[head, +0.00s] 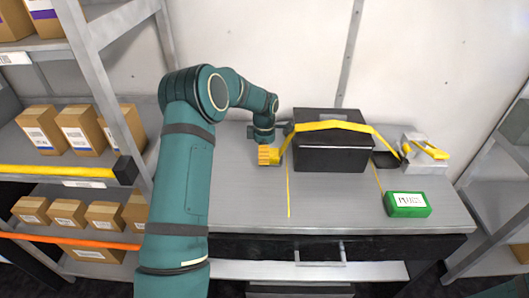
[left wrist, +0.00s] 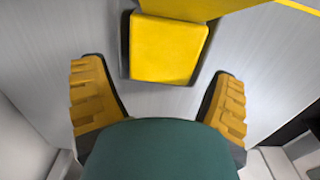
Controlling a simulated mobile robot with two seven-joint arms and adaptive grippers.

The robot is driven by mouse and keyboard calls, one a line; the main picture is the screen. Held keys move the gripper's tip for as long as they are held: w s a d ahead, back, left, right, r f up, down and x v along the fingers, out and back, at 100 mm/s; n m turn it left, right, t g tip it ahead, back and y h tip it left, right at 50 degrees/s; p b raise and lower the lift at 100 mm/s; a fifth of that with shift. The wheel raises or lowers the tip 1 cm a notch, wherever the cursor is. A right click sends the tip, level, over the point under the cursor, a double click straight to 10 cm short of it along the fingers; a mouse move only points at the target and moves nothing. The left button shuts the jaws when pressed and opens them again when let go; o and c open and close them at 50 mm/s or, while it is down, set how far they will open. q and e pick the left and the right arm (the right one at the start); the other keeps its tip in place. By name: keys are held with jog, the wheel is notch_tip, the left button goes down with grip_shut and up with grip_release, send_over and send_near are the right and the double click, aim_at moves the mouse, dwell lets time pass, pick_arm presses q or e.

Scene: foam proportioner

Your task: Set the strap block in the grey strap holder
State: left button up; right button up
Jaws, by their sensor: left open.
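My left gripper (head: 268,156) is over the left part of the grey worktop, beside a black box (head: 333,150). In the left wrist view its two yellow ridged fingers (left wrist: 158,103) are wide apart, with nothing between them. A yellow block (left wrist: 168,48), which looks like the strap block, lies just beyond the fingertips, with a dark edge along its left and lower sides. A yellow strap (head: 335,125) runs over the box; its left end is near my gripper. A light grey holder (head: 425,165) with a yellow piece (head: 432,149) on it stands at the right. My right gripper is not in view.
A green labelled box (head: 407,204) is at the worktop's front right. A dark pad (head: 385,160) lies between the black box and the grey holder. Yellow lines mark the worktop (head: 330,205), whose front middle is clear. Shelves with cartons (head: 83,132) stand at left.

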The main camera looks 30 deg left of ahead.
pick_arm(q)
jog(key=shift+r, duration=0.25)
notch_tip(320, 180, up, 12)
jog(key=p, duration=0.2)
dwell(0.4)
